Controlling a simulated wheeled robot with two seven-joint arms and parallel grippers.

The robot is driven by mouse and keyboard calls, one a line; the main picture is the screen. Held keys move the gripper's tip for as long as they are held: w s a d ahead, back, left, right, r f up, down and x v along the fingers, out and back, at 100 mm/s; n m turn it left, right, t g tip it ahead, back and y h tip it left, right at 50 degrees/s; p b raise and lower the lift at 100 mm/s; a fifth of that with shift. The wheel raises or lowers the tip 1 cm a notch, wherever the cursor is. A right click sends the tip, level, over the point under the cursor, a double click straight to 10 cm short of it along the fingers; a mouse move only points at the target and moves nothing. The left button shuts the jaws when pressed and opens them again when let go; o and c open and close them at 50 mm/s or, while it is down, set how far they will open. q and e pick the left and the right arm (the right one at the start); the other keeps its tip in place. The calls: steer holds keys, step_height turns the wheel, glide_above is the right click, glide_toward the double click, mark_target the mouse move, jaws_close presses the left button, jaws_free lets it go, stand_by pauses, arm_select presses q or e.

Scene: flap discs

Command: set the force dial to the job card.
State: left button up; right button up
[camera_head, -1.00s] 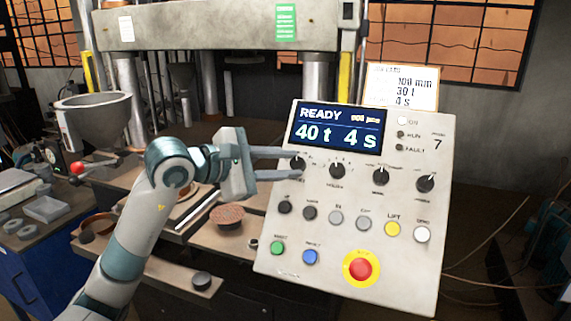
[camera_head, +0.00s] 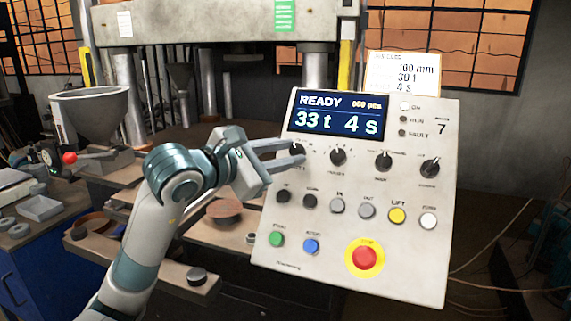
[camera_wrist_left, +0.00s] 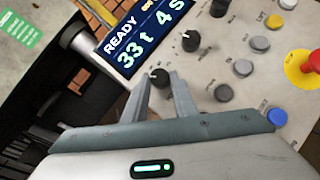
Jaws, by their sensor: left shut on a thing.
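My left gripper (camera_head: 292,154) is shut on the force dial (camera_head: 297,149), the leftmost black knob in the upper row of the control panel (camera_head: 400,275). In the left wrist view the dial (camera_wrist_left: 160,77) sits between the fingertips (camera_wrist_left: 161,84). The panel's display (camera_head: 337,113) reads READY, 33 t and 4 s, and it also shows in the left wrist view (camera_wrist_left: 135,45). The job card (camera_head: 403,74) behind the panel's top edge reads 100 mm, 30 t and 4 s. My right gripper is not in view.
Three more black knobs run right of the dial, the nearest one (camera_head: 338,157) close by. Below are several buttons and a red emergency stop (camera_head: 364,257) on yellow. A press frame (camera_head: 215,25) stands behind. A metal hopper (camera_head: 92,110) is at the left.

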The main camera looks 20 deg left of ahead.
arm_select(q)
steer(key=shift+f+n+b, duration=0.15)
steer(key=shift+n+b, duration=0.15)
steer(key=shift+d+n+t, duration=0.1)
steer(key=shift+n+t, duration=0.2)
steer(key=shift+n+t+y+b, duration=0.3)
steer(key=shift+n+y+b, duration=0.3)
steer(key=shift+n+b, duration=0.1)
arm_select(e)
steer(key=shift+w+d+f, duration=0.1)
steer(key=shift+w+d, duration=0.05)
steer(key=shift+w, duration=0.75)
arm_select(q)
steer(key=o, duration=1)
steer(key=shift+o, duration=0.2)
steer(key=shift+s, duration=0.1)
